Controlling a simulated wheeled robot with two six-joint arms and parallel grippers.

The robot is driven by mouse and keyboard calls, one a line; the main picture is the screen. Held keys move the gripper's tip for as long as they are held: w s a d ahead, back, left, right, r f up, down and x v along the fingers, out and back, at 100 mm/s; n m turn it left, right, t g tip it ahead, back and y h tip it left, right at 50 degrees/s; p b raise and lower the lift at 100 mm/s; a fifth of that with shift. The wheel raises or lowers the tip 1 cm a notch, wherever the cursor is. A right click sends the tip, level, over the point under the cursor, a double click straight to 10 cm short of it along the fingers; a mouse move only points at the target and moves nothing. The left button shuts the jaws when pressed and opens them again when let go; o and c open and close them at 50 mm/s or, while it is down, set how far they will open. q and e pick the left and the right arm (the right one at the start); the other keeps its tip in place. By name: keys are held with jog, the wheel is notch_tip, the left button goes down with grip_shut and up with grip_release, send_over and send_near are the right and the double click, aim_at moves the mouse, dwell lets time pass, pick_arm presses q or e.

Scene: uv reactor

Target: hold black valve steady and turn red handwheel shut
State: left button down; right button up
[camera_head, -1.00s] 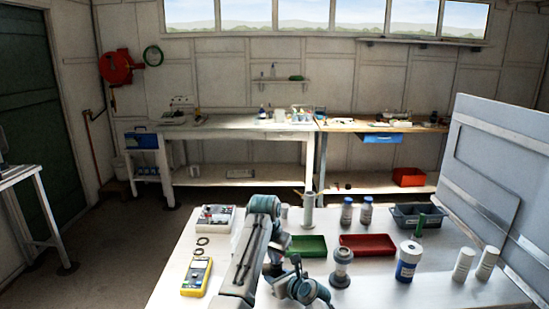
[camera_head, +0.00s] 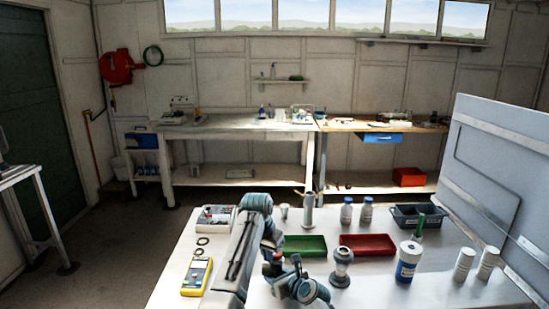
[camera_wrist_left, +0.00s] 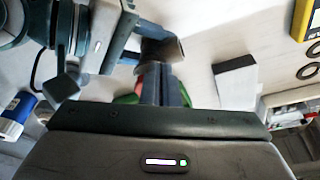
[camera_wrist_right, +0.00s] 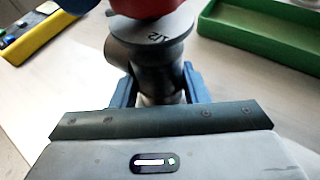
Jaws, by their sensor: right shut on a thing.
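The valve (camera_wrist_right: 150,60) has a dark grey body with a round collar marked "1/2". It shows upright in the right wrist view, between the two blue fingers of my right gripper (camera_wrist_right: 160,92), which is shut on it. The red handwheel (camera_wrist_right: 146,6) sits above the collar and is cut off by the top edge. A bit of red shows beside the arms in the head view (camera_head: 268,256). My left gripper (camera_wrist_left: 165,90) has its fingers close together, with nothing clearly between them. Its fingertips are mostly hidden in the head view by the arm.
A green tray (camera_head: 305,254) and a red tray (camera_head: 368,252) lie beyond the arms. A yellow meter (camera_head: 197,276) is at left. A glass-like fitting (camera_head: 341,279), a white-and-blue bottle (camera_head: 408,274) and a dark bin (camera_head: 418,223) stand to the right.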

pick_arm(q)
jog(key=shift+w+a, duration=0.15)
jog(key=shift+w, duration=0.05)
dwell(0.3)
jog(key=w+v, duration=0.1)
jog(key=v, duration=0.5)
dwell(0.6)
jog(key=shift+s+r, duration=0.15)
jog(key=shift+s, duration=0.05)
notch_tip(320, 180, down, 6)
jog(key=s+d, duration=0.1)
jog(key=d, duration=0.1)
jog(key=shift+d, duration=0.35)
jog(key=shift+w, duration=0.15)
dwell(0.8)
